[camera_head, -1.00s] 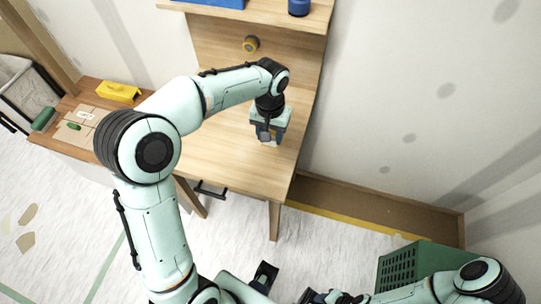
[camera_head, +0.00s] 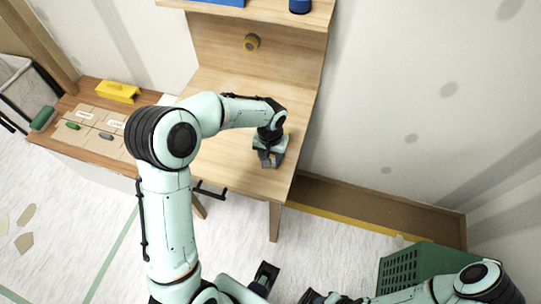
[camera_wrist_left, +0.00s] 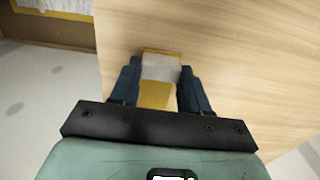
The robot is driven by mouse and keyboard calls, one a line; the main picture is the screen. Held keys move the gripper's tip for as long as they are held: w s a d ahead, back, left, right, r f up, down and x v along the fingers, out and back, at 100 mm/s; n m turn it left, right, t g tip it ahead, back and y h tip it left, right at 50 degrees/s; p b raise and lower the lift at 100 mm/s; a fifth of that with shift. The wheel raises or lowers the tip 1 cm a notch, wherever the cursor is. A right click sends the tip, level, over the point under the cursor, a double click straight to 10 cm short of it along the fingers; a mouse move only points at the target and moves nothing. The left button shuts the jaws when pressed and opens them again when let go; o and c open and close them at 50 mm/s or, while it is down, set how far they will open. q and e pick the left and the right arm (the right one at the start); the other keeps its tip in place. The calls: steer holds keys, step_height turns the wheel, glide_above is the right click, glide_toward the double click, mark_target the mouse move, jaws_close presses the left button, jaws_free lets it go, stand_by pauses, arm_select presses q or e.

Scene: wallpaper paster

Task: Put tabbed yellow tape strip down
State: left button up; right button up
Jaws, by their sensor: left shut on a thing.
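The yellow tape strip (camera_wrist_left: 155,96) with a pale grey tab (camera_wrist_left: 160,68) lies between the fingers of my left gripper (camera_wrist_left: 160,88) in the left wrist view. The gripper is shut on it, over the wooden desk (camera_wrist_left: 225,45). I cannot tell whether the strip touches the desktop. In the head view my left gripper (camera_head: 268,160) is above the desk's front right part, and the strip is hard to make out there. My right gripper (camera_head: 312,297) is at the bottom edge, partly cut off; its jaws are unclear.
A side table at left holds a yellow toolbox (camera_head: 118,92), labelled cardboard sections (camera_head: 88,117) with small items, and a green roll (camera_head: 42,118). A green crate (camera_head: 405,265) stands lower right. Desktop around my gripper looks clear.

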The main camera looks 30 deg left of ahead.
arm_select(q)
steer(key=shift+f, duration=0.15)
steer(key=o, duration=1.2)
steer(key=shift+r, duration=0.4)
step_height(320, 180, up, 12)
steer(key=shift+f+p, duration=0.2)
steer(key=shift+p, duration=0.4)
